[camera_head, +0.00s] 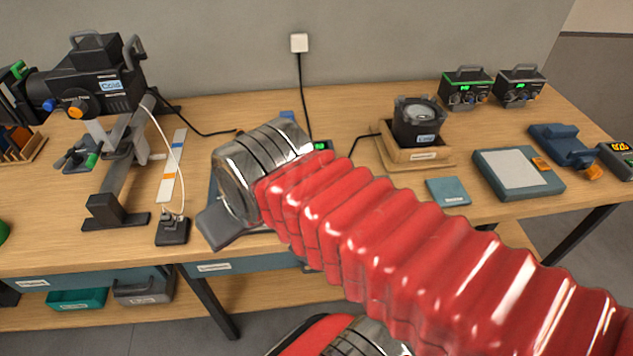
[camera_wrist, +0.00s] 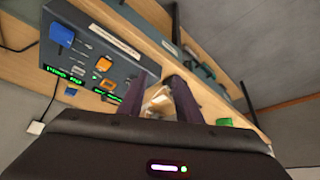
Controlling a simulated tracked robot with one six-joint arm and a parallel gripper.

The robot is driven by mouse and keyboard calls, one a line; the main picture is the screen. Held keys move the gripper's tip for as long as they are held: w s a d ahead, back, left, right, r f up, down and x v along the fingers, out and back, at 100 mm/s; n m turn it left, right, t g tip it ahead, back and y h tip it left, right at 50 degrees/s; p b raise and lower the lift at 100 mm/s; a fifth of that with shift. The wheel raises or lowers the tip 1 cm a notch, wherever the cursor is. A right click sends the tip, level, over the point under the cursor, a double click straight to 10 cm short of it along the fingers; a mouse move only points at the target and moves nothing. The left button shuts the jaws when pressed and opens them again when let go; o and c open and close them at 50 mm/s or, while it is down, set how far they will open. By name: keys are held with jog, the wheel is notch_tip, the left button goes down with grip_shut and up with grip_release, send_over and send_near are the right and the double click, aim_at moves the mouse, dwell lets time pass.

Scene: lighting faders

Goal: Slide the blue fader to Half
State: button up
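The fader console (camera_wrist: 90,20) shows at the upper left of the wrist view, a dark blue-grey panel with slots, a label strip and green lit displays. The blue fader (camera_wrist: 61,34) is a square blue cap near the console's left side. An orange fader (camera_wrist: 103,64) sits on the same panel. My gripper (camera_wrist: 160,82) is open, its two dark fingers apart and right of the orange fader, away from the blue one. The pale shape between the fingers is unclear. In the head view my arm covers most of the console, and the fingertips cannot be seen.
The wooden bench (camera_head: 350,105) also holds a large black spotlight (camera_head: 95,90) at left, a round lamp on a wooden stand (camera_head: 417,120), two power boxes at the back right and a grey-blue pad (camera_head: 517,173). A white cable runs near the spotlight.

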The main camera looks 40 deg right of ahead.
jog(key=shift+o, duration=0.2)
jog(key=o, duration=0.3)
jog(key=shift+w+d+r, duration=0.15)
jog(key=shift+d, duration=0.1)
jog(key=shift+o, duration=1.3)
jog(key=w+d+r+m+g, duration=0.2)
jog(key=w+d+m+g, duration=0.1)
jog(key=d, duration=0.9)
jog(key=shift+w+d+r+m+h, duration=0.15)
jog(key=shift+w+d+m+h, duration=0.15)
jog(key=shift+w+m+h, duration=0.25)
jog(key=d+m+g+y, duration=0.1)
jog(key=d+m+g, duration=0.1)
jog(key=d, duration=0.8)
jog(key=shift+d+m+g, duration=0.3)
jog(key=shift+d+m, duration=0.05)
jog(key=shift+m, duration=0.1)
jog(key=shift+s, duration=0.1)
notch_tip(320, 180, down, 14)
jog(key=shift+r, duration=0.1)
jog(key=shift+c, duration=0.6)
jog(key=shift+a, duration=0.1)
grip_shut()
